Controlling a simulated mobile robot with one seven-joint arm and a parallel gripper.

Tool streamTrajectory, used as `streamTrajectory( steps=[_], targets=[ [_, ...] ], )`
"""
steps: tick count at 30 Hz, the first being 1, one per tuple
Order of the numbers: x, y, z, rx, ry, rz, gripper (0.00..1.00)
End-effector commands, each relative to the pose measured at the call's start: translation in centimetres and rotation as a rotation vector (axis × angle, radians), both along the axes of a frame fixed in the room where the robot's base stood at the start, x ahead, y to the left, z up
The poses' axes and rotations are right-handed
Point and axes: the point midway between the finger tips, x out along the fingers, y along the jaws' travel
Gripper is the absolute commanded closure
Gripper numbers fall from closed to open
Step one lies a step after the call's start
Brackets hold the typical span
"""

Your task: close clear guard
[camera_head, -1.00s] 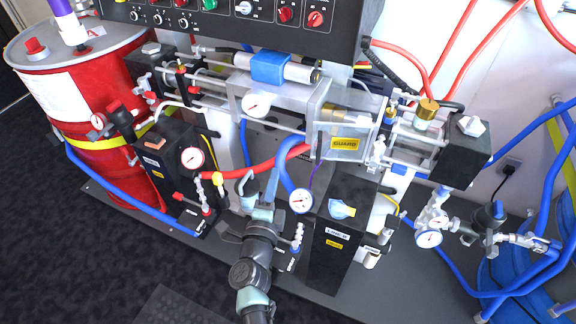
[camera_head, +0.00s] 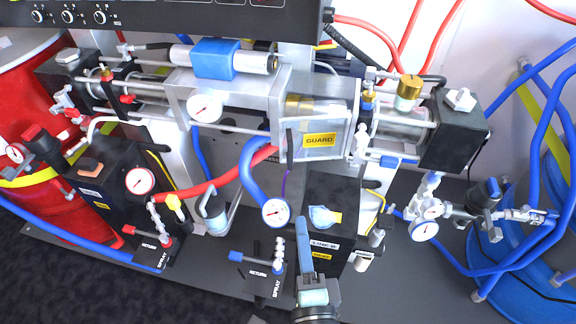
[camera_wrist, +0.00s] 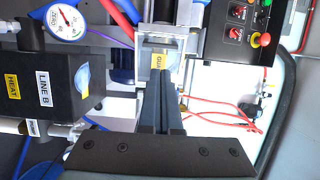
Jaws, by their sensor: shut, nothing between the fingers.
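The clear guard (camera_head: 339,153) is a see-through panel in a pale frame with a yellow GUARD label. It is mounted on the front of the pump, with a dark strip along its left edge. I cannot tell how far it stands off the metal behind it. In the wrist view the guard's yellow label (camera_wrist: 158,61) shows just beyond my fingertips, partly cut off by them. My gripper (camera_head: 301,220) is shut and empty, pointing up from below the guard and apart from it in the head view. Its dark fingers (camera_wrist: 160,82) are together in the wrist view.
A black LINE B box (camera_head: 322,195) with a blue knob stands below the guard. A pressure gauge (camera_head: 276,212) on a thick blue hose is just left of my gripper. Blue hoses fill the right side.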

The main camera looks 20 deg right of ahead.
Motion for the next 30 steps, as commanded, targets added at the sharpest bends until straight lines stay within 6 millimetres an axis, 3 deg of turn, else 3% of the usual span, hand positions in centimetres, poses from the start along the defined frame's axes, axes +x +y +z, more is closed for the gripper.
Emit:
streamTrajectory(
  steps=[21, 30],
  targets=[
    [10.8, -3.1, 0.2, -0.001, -0.003, 0.0, 1.0],
    [13.0, -3.7, 0.0, 0.0, -0.001, 0.0, 1.0]
  ],
)
